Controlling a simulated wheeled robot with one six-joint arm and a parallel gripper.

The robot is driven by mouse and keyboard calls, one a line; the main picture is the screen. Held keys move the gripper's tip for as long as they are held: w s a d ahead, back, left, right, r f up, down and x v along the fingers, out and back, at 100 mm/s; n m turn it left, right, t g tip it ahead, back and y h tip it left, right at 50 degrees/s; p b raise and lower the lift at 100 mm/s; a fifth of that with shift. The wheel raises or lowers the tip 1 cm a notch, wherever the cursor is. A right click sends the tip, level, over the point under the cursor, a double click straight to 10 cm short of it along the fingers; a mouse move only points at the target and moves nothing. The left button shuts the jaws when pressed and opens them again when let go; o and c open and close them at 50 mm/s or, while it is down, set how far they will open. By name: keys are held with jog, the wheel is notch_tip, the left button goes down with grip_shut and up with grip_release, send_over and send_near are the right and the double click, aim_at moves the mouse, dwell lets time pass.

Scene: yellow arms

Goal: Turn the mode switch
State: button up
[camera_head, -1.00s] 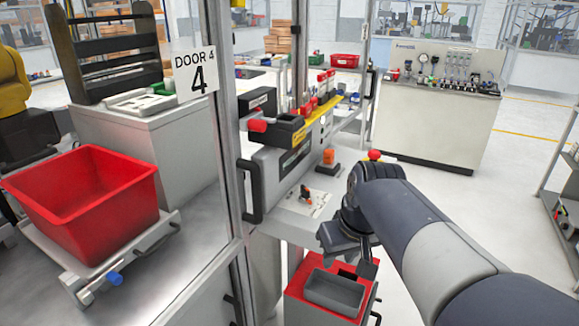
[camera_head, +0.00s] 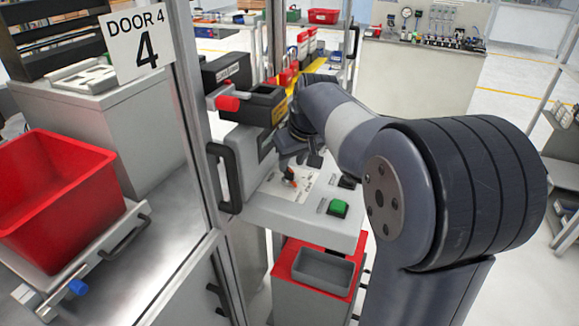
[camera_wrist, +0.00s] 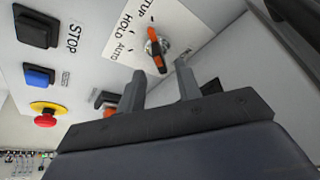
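The mode switch is an orange and black lever knob (camera_wrist: 155,50) on a white plate (camera_wrist: 122,28) lettered AUTO, HOLD and a partly cut-off third word, in the wrist view. It also shows small in the head view (camera_head: 290,177). My gripper (camera_wrist: 160,80) is open, its two dark fingers apart. In the wrist view the knob's lower end lies just beyond the gap between the fingertips. In the head view my gripper (camera_head: 300,158) is just above the switch. I cannot tell whether it touches the knob.
A green button (camera_head: 338,208) is on the panel. The wrist view shows a black STOP button (camera_wrist: 38,28), a blue button (camera_wrist: 38,76) and a red mushroom button (camera_wrist: 43,120). A door post and black handle (camera_head: 226,180) stand left. A grey tray (camera_head: 325,268) sits below.

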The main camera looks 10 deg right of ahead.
aim_at(289, 169)
jog(key=shift+x, duration=1.65)
grip_shut()
